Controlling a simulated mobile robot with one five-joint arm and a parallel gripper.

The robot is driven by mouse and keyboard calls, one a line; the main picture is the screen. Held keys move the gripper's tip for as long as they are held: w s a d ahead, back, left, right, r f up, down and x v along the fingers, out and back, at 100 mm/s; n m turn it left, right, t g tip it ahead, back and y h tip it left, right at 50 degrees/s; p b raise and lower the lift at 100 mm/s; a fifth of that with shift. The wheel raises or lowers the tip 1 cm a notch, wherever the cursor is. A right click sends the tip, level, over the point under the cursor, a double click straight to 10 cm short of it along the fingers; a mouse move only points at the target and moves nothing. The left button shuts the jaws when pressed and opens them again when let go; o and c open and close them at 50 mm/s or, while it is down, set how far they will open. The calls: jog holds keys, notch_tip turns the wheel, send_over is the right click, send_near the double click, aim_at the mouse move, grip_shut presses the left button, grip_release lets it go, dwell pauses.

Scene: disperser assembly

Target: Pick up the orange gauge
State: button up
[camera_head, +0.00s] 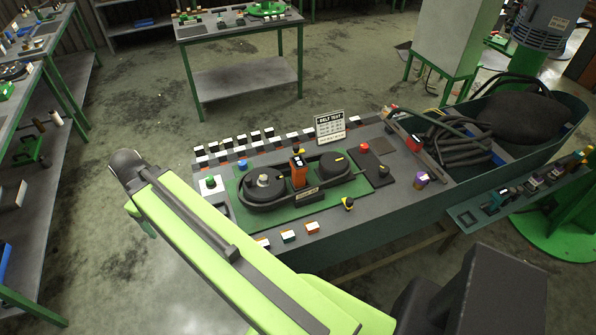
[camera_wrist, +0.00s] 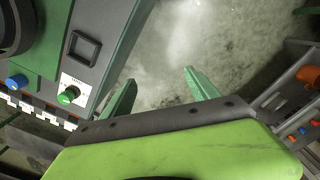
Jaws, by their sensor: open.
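The orange gauge (camera_head: 299,174) appears to be the upright orange block with a dark top, standing between two dark round pulleys on the belt unit (camera_head: 262,200) in the head view. It is not visible in the wrist view. My gripper (camera_wrist: 160,78) shows in the wrist view with its two green fingers spread apart and nothing between them. It points over bare floor beside the bench edge. In the head view my arm reaches left past the bench's left end, away from the gauge, and the fingers are mostly hidden.
The bench (camera_head: 365,215) carries a belt test sign (camera_head: 330,126), a red button (camera_head: 364,148), a purple-topped part (camera_head: 421,180) and rows of small blocks. A green knob (camera_wrist: 68,96) and blue knob (camera_wrist: 17,82) sit left of my fingers. Floor (camera_head: 130,110) is open on the left.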

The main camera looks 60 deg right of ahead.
jog(key=shift+o, duration=0.8)
jog(key=s+d+r+n+p, duration=0.1)
jog(key=d+r+p, duration=0.2)
jog(key=d, duration=0.5)
jog(key=s+d+r+n+p, duration=0.2)
jog(key=d+r, duration=0.3)
jog(key=d, duration=0.4)
jog(key=shift+s+d+p, duration=0.25)
jog(key=shift+p, duration=0.15)
notch_tip(320, 180, up, 8)
jog(key=n+p, duration=0.6)
jog(key=p, duration=0.2)
send_over(299, 163)
notch_tip(299, 163, down, 18)
jog(key=b, duration=1.7)
jog(key=shift+d+r+b, duration=0.1)
jog(key=shift+b, duration=0.25)
jog(key=shift+r, duration=0.2)
jog(key=shift+c, duration=0.4)
grip_shut()
